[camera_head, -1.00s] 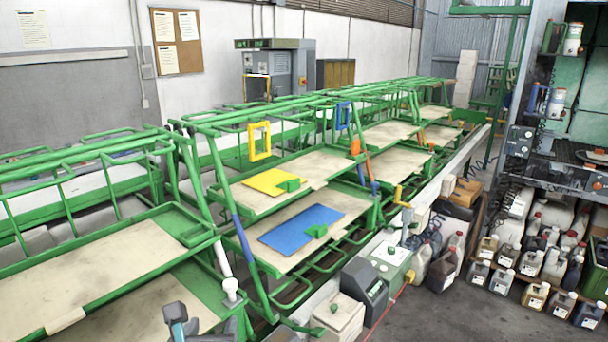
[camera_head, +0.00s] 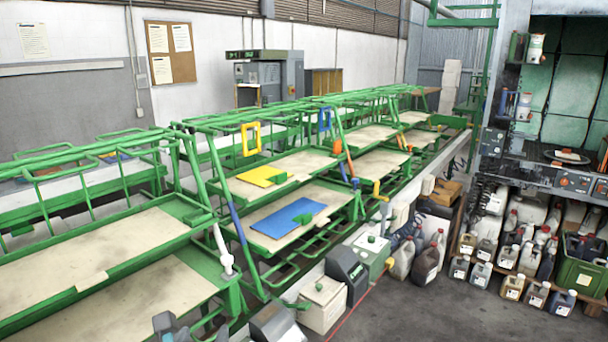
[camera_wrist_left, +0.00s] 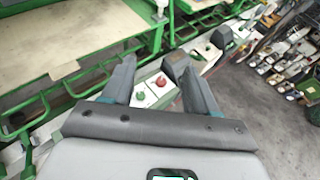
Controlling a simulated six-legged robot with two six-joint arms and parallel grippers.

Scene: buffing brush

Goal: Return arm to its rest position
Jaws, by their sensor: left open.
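My left gripper (camera_wrist_left: 158,82) shows in the left wrist view with its two grey fingers spread apart and nothing between them. Behind the fingers is a green-topped box with a red button (camera_wrist_left: 160,82), apart from them as far as I can tell. In the head view only a small grey part of my left arm or gripper (camera_head: 168,326) shows at the bottom edge, in front of the green racks (camera_head: 200,222). My right gripper is in neither view.
Green racks with beige boards (camera_head: 95,248) fill the left and middle. A blue panel (camera_head: 288,217) and a yellow panel (camera_head: 260,176) lie on them. Several jugs (camera_head: 512,286) and a green crate (camera_head: 580,272) stand at the right. The grey floor (camera_head: 430,312) is clear at the front.

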